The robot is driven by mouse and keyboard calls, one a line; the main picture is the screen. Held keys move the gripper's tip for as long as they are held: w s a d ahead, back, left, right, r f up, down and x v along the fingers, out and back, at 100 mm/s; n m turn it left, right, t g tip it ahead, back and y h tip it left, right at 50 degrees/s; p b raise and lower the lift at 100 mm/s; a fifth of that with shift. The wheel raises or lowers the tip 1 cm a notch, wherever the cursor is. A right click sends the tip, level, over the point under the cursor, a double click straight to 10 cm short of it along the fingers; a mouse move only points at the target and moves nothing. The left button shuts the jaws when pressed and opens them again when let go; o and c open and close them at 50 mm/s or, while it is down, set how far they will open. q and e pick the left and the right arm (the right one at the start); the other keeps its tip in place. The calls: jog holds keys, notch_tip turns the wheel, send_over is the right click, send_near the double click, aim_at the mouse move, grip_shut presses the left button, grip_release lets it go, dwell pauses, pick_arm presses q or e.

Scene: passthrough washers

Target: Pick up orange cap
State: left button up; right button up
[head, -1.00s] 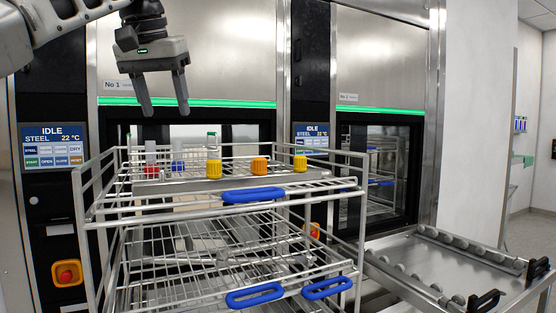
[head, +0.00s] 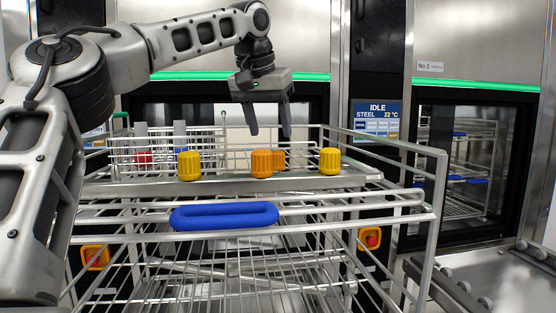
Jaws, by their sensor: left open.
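An orange cap (head: 262,163) sits on the rack's top front ledge, between two yellow caps, one on the left (head: 189,166) and one on the right (head: 329,161). A second orange cap (head: 280,160) shows just behind it to the right, partly hidden. My left gripper (head: 270,133) is open and empty, fingers pointing down. In the picture its fingertips are just above the orange caps, apart from them; the exact depth is hard to tell. My right gripper is not in view.
The wire rack (head: 330,203) has a blue handle (head: 224,216) at the front. A wire basket with bottles (head: 180,135) stands on its top left. A washer with a green light strip (head: 480,86) is behind at right. A metal table (head: 490,285) is at lower right.

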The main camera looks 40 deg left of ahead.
aim_at(277, 151)
pick_arm(q)
jog(key=shift+d+x, duration=0.15)
jog(key=shift+x, duration=1.65)
jog(key=shift+d+x, duration=0.15)
jog(key=shift+x, duration=1.6)
jog(key=c, duration=1)
